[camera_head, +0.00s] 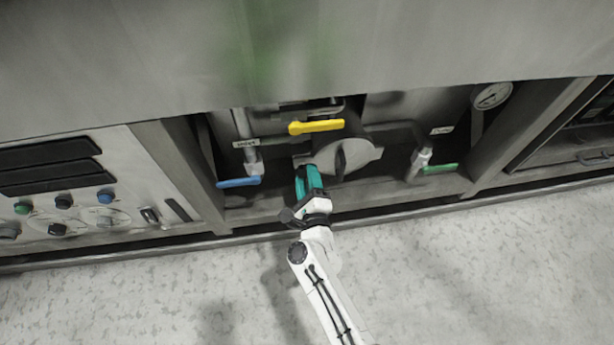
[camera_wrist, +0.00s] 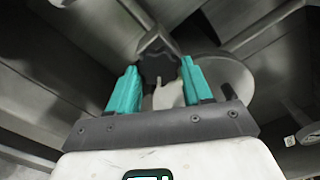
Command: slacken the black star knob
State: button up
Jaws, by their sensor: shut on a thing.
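The black star knob (camera_wrist: 158,64) shows in the wrist view, a dark lobed shape at the end of a grey metal arm. My gripper (camera_wrist: 160,72) has its two teal fingers on either side of the knob and is shut on it. In the head view my gripper (camera_head: 309,178) reaches into the recess, just left of a round grey cover with a dark handle (camera_head: 340,158). The knob cannot be made out there, as my gripper hides that spot.
A yellow lever (camera_head: 316,127) lies just above my gripper. A blue lever (camera_head: 238,182) is to the left and a green lever (camera_head: 440,168) to the right. A control panel (camera_head: 75,195) stands at the left, a gauge (camera_head: 491,96) upper right. The floor (camera_head: 480,270) in front is clear.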

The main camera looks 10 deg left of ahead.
jog(key=n+p, duration=0.1)
jog(key=n, duration=0.2)
jog(key=shift+r+n, duration=0.1)
jog(key=shift+n, duration=0.3)
jog(key=n+p, duration=0.1)
jog(key=n, duration=0.2)
jog(key=shift+n, duration=0.3)
jog(key=n+p, duration=0.2)
jog(key=n, duration=0.4)
jog(key=shift+r, duration=0.1)
jog(key=n+p, duration=0.1)
jog(key=n, duration=0.6)
jog(key=shift+s+a+n, duration=0.1)
jog(key=shift+a+n, duration=0.05)
jog(key=shift+n, duration=0.15)
jog(key=n+p, duration=0.1)
jog(key=n, duration=0.4)
jog(key=shift+n, duration=0.3)
jog(key=o, duration=1)
jog(key=shift+o, duration=0.2)
